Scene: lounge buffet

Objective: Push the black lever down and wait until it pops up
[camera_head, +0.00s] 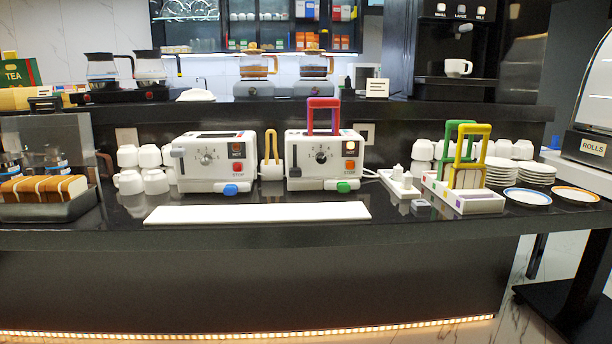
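Two white toasters stand side by side on the dark counter. The right toaster (323,153) has a black lever (295,172) low on the left of its front and a black dial. A red-purple rack handle (322,112) sticks up from its top slot. The left toaster (214,160) has a grey lever (177,153) high on its front, a grey dial and a small panel that seems to read HOT. Neither of my grippers is in view.
A long white board (257,213) lies in front of the toasters. Wooden tongs (271,147) stand between them. At right are a rack holder (463,199) with green and yellow handles, plates (527,196) and cups. A bread tray (45,208) is at left.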

